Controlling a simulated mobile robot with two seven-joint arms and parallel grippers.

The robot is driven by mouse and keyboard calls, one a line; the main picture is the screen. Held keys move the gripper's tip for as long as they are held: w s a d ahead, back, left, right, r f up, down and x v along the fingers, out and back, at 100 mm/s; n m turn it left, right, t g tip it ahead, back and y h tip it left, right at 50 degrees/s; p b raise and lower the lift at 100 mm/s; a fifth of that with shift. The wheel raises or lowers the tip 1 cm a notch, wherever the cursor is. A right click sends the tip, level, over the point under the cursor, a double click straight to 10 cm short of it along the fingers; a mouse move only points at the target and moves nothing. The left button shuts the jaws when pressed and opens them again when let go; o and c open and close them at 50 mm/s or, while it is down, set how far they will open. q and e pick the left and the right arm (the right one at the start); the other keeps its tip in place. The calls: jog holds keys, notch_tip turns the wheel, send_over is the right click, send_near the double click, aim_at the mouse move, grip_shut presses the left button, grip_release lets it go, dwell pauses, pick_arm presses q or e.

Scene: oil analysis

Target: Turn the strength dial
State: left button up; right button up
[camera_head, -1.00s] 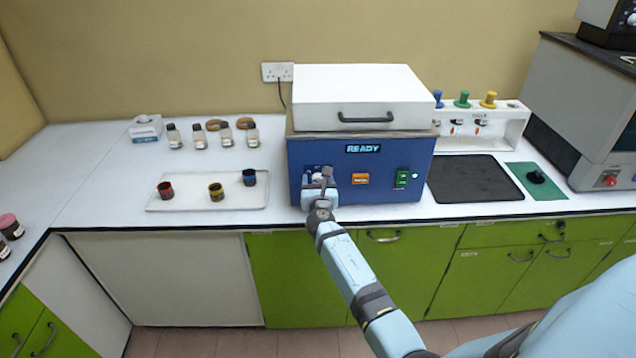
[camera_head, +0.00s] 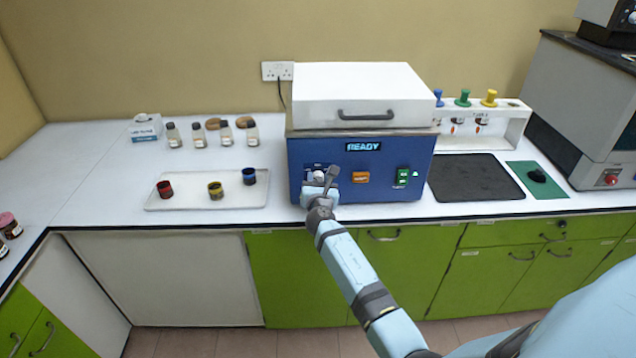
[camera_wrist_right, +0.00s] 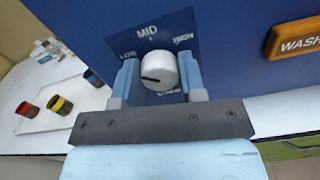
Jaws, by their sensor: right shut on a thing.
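The blue machine (camera_head: 408,160) stands on the counter, and its display reads READY. The strength dial (camera_wrist_right: 158,72) is a pale round knob on its front panel, at the lower left in the head view. LOW, MID and HIGH labels surround it; another label below is partly hidden. The dial's dark mark lies at its left side, below the LOW label. My right gripper (camera_wrist_right: 160,79) has one finger on each side of the dial and is shut on it. In the head view my right gripper (camera_head: 320,184) covers most of the dial. My left gripper is out of view.
An orange WASH button (camera_head: 360,177) and a green switch (camera_head: 403,177) sit right of the dial. A white tray (camera_head: 190,203) with three coloured jars stands left of the machine. A black mat (camera_head: 475,177) lies to its right.

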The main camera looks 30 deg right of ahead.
jog(key=m+b, duration=0.3)
jog(key=m, duration=0.3)
jog(key=shift+f+b, duration=0.2)
jog(key=shift+b, duration=0.2)
pick_arm(q)
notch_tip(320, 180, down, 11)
jog(key=b, duration=0.8)
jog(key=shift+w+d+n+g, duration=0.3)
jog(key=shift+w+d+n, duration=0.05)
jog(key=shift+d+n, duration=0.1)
pick_arm(e)
jog(key=m, duration=1.5)
jog(key=shift+r+m, duration=0.1)
jog(key=shift+m, duration=0.3)
pick_arm(q)
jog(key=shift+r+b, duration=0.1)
jog(key=shift+b, duration=0.2)
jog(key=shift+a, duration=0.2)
pick_arm(e)
jog(key=o, duration=0.9)
jog(key=shift+r, duration=0.1)
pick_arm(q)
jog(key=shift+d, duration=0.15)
